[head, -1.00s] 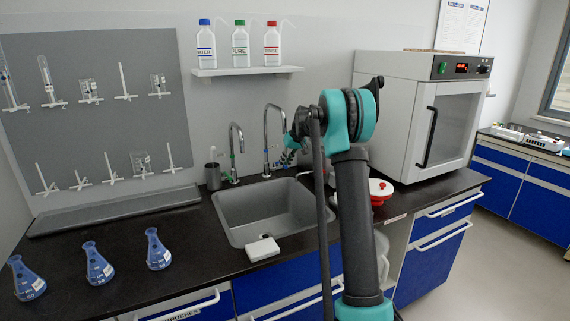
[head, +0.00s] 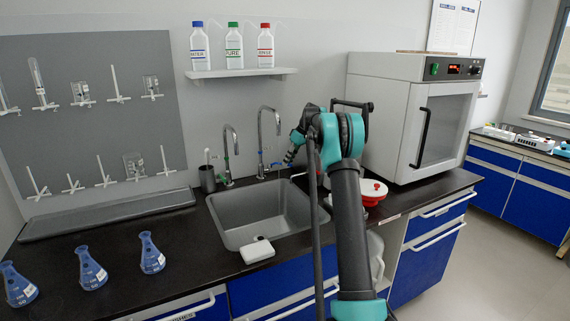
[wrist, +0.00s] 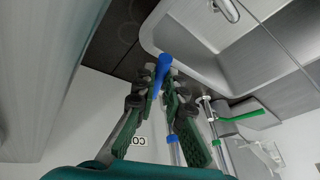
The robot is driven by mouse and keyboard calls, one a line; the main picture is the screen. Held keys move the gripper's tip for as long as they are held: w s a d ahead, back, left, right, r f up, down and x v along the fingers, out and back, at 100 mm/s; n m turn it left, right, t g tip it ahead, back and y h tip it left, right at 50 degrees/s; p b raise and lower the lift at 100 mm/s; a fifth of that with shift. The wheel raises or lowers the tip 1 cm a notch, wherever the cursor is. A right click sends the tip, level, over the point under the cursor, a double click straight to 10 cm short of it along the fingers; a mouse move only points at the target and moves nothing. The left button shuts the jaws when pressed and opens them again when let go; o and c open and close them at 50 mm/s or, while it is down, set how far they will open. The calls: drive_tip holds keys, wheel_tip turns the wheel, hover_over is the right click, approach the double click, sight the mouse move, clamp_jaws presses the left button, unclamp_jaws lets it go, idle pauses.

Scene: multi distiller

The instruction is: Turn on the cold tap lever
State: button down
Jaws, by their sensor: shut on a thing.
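The cold tap lever (wrist: 162,70) is a blue rod, seen in the wrist view between my fingertips. My gripper (wrist: 157,88) is shut on it, with the green and black fingers on either side. In the head view my gripper (head: 290,157) is beside the right-hand tap (head: 262,150), at the back right of the sink. A label starting "CO" (wrist: 138,141) is partly hidden by a finger in the wrist view.
A second tap (head: 227,155) stands to the left, and its green lever (wrist: 240,116) shows in the wrist view. The grey sink (head: 215,210) is in front of the taps. A white oven (head: 382,120) and a red-and-white lidded container (head: 373,187) are to the right. Several blue flasks (head: 151,255) stand left.

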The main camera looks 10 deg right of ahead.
drive_tip(key=shift+w+d+n+g, duration=0.45)
drive_tip(key=shift+w+n, duration=0.25)
drive_tip(key=shift+n, duration=0.2)
drive_tip(key=c, duration=1.6)
unclamp_jaws()
drive_tip(key=v, duration=1.2)
drive_tip(key=shift+d, duration=0.1)
